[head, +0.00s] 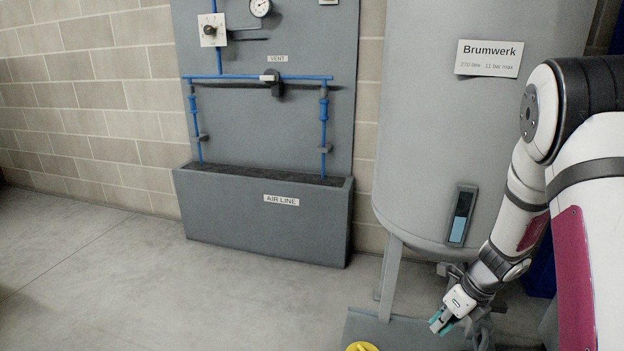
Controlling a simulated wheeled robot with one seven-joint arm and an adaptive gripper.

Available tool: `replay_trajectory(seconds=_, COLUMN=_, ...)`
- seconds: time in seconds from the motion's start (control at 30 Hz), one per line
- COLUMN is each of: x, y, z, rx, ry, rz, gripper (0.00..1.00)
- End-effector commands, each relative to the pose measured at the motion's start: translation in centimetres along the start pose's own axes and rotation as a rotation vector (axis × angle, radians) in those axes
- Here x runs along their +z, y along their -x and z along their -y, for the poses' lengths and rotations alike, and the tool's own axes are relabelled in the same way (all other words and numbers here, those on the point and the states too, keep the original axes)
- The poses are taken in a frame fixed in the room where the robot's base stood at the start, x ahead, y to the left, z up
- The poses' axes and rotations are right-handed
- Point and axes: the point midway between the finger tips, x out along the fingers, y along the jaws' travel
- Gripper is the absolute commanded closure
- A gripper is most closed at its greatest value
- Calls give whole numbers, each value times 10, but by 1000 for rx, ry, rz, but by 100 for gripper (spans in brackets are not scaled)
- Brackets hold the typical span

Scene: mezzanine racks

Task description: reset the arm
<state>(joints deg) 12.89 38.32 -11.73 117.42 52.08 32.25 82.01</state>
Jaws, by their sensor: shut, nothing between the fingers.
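My gripper (440,323) is at the lower right in the head view, at the end of my white and black arm. Its teal-tipped fingers are together with nothing between them. The arm hangs down and bends in front of the grey tank. The gripper shows in front of the tank's base plate, near a tank leg. I cannot tell whether it touches anything.
A large grey tank (430,130) labelled Brumwerk stands on legs (390,275) over a grey plate (400,335). A yellow round thing (361,347) shows at the bottom edge. A grey panel with blue pipes (260,77) and a trough (230,215) stands left. Floor (150,290) at left is clear.

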Motion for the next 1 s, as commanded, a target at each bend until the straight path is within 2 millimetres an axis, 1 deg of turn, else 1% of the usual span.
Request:
replay_trajectory(seconds=0.03, x=10, y=17, z=-13, rx=10, ry=80, rz=17, gripper=100)
replay_trajectory(seconds=0.1, x=20, y=37, z=-31, rx=28, ry=198, rz=33, gripper=100)
replay_trajectory(seconds=0.2, x=30, y=65, z=-56, rx=49, ry=364, rz=52, gripper=100)
replay_trajectory(seconds=0.33, x=37, y=99, z=-92, rx=74, ry=585, rz=71, gripper=100)
replay_trajectory(seconds=0.47, x=36, y=132, z=-126, rx=93, ry=803, rz=83, gripper=100)
replay_trajectory(seconds=0.6, x=29, y=164, z=-163, rx=110, ry=1040, rz=88, gripper=100)
replay_trajectory(seconds=0.77, x=11, y=196, z=-202, rx=129, ry=1305, rz=78, gripper=100)
replay_trajectory(seconds=0.87, x=-4, y=214, z=-224, rx=137, ry=1469, rz=64, gripper=100)
replay_trajectory(seconds=1.0, x=-28, y=236, z=-251, rx=151, ry=1693, rz=34, gripper=100)
